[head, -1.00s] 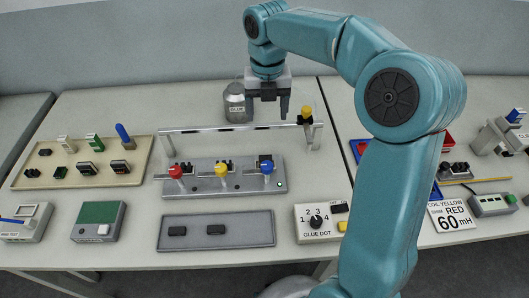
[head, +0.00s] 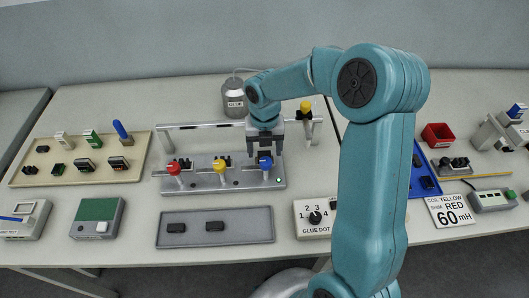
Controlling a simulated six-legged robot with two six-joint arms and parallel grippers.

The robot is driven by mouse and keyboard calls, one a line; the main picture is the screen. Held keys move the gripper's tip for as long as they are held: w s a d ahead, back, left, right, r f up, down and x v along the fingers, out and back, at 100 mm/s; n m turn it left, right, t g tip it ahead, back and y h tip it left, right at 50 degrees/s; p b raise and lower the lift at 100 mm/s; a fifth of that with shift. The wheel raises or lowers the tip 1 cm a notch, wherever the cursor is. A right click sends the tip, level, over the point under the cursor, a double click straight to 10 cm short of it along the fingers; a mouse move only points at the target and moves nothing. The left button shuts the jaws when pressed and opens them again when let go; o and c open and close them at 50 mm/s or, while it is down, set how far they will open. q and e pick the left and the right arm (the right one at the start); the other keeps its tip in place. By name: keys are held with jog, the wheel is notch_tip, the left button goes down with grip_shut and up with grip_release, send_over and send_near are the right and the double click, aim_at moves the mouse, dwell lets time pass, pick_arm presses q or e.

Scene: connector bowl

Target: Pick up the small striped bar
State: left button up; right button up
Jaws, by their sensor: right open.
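My right gripper (head: 265,152) points down, open, over the right end of the grey fixture (head: 205,189). Its fingers are just above and behind the blue knob (head: 265,163), with nothing seen between them. Small dark pieces sit behind the red knob (head: 174,168) and yellow knob (head: 219,166); any piece behind the blue knob is hidden by the gripper. I cannot tell which small piece is the striped bar. Dark blocks with light markings, such as one block (head: 87,165), lie in the tan tray (head: 60,182). My left gripper is not in view.
A raised bar (head: 190,125) spans behind the fixture, with a yellow-topped part (head: 305,108) at its right. A grey glue pot (head: 234,98) stands behind. A dark grey tray (head: 250,228) lies in front. A dial box (head: 315,218) and a blue tray (head: 416,185) are to the right.

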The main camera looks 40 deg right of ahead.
aim_at(265, 154)
jog(key=shift+f, duration=0.4)
jog(key=shift+a, duration=0.1)
jog(key=shift+s+r, duration=0.1)
jog(key=shift+c, duration=1)
jog(key=c, duration=0.9)
jog(key=shift+c, duration=0.3)
notch_tip(265, 154, up, 20)
jog(key=shift+p, duration=0.3)
